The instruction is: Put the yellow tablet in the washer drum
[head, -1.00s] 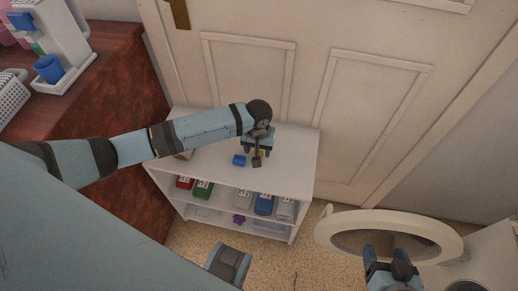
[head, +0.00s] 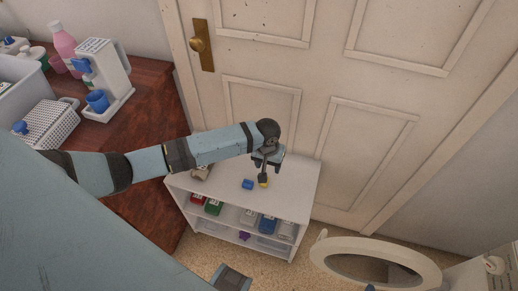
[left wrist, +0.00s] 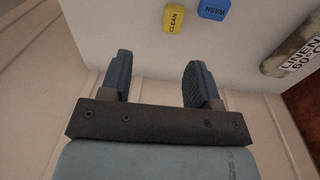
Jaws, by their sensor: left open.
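The yellow tablet (head: 263,184), marked CLEAN, lies on top of the white shelf unit (head: 300,190), partly hidden by my left gripper in the head view. It shows fully in the left wrist view (left wrist: 175,19), beyond the fingertips. My left gripper (head: 267,162) is above the shelf top by its back edge, open and empty, apart from the tablet; its spread fingers show in the left wrist view (left wrist: 158,75). The washer's round white door ring (head: 318,256) is at lower right; the drum is not clearly visible. Only a sliver of my right gripper (head: 370,288) shows at the bottom edge.
A blue tablet (head: 248,184), marked WASH (left wrist: 214,8), lies close left of the yellow one. A beige item (head: 200,173) with a LINEN label (left wrist: 302,55) is farther left. Several containers fill the shelf below. A door (head: 300,60) stands behind; a cluttered brown dresser (head: 150,90) is left.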

